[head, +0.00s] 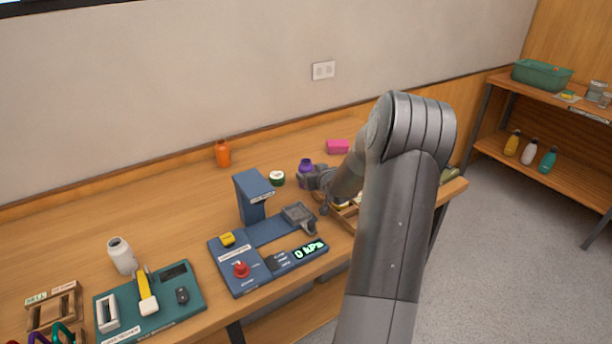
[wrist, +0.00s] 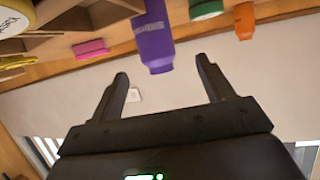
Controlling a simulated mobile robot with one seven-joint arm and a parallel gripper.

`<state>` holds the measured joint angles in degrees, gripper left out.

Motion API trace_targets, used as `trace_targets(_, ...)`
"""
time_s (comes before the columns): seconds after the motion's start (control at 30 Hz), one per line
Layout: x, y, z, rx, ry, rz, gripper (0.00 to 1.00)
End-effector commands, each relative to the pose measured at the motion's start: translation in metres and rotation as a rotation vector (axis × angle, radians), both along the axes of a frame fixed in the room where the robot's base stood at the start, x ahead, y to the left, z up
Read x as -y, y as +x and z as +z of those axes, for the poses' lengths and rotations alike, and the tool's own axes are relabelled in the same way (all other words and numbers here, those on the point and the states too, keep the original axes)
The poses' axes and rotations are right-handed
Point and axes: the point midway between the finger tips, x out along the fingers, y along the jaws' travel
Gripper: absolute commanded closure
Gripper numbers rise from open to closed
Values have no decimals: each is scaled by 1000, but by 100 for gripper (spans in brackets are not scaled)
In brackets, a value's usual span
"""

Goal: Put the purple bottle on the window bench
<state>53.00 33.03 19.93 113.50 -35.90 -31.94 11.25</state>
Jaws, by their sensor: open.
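The purple bottle (head: 305,167) stands on the wooden workbench (head: 150,205), partly hidden behind my gripper (head: 313,180) in the head view. In the wrist view, which looks upside down, the purple bottle (wrist: 154,38) hangs from the top edge, with its end between my two fingertips (wrist: 162,70). My gripper is open and empty. Neither finger visibly touches the bottle; how far it lies beyond the tips I cannot tell. I cannot make out which surface is the window bench.
A green-and-white jar (head: 277,178), an orange bottle (head: 222,153) and a pink box (head: 338,146) stand near the purple bottle. A blue press-like device (head: 252,200) is in front. A shelf unit (head: 490,105) with bottles stands at right. Grey floor is clear.

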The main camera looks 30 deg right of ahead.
Motion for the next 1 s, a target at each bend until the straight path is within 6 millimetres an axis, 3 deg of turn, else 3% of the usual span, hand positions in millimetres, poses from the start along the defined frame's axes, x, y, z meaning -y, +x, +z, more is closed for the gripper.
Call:
trace_targets(0.7,17,65,-33,1,0,0,26)
trace_targets(1.0,18,69,-34,0,0,-1,26)
